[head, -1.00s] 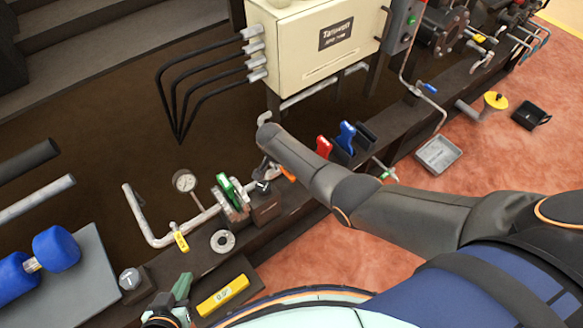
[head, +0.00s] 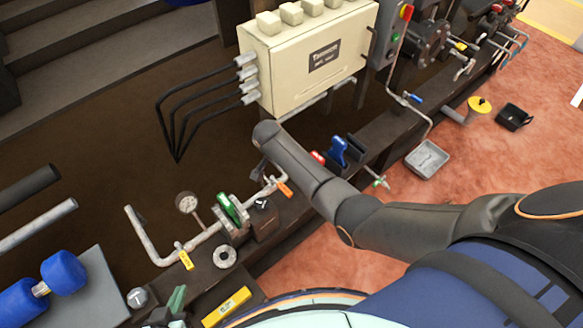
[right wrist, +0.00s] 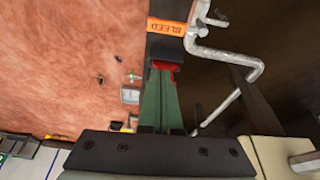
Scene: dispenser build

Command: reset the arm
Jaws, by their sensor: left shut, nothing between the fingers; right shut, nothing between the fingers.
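My left gripper (head: 176,300) shows at the bottom left of the head view, partly cut off by the frame edge, with green fingers closed and empty. It is beside a yellow level-like block (head: 226,307). My right arm crosses the head view from the right, and its gripper is hidden there. In the right wrist view my right gripper (right wrist: 165,85) has its green fingers together, with nothing held. A red part and a black block (right wrist: 168,50) show just past the fingertips; I cannot tell whether they touch. An orange BLEED tag (right wrist: 168,28) lies beyond them.
A dark beam (head: 385,147) carries pipes, a gauge (head: 187,203), a green-handled valve (head: 231,208) and a blue clamp-like tool (head: 338,152). A cream control box (head: 312,65) stands behind. A grey tray (head: 427,160) and black bin (head: 514,117) lie on open reddish floor.

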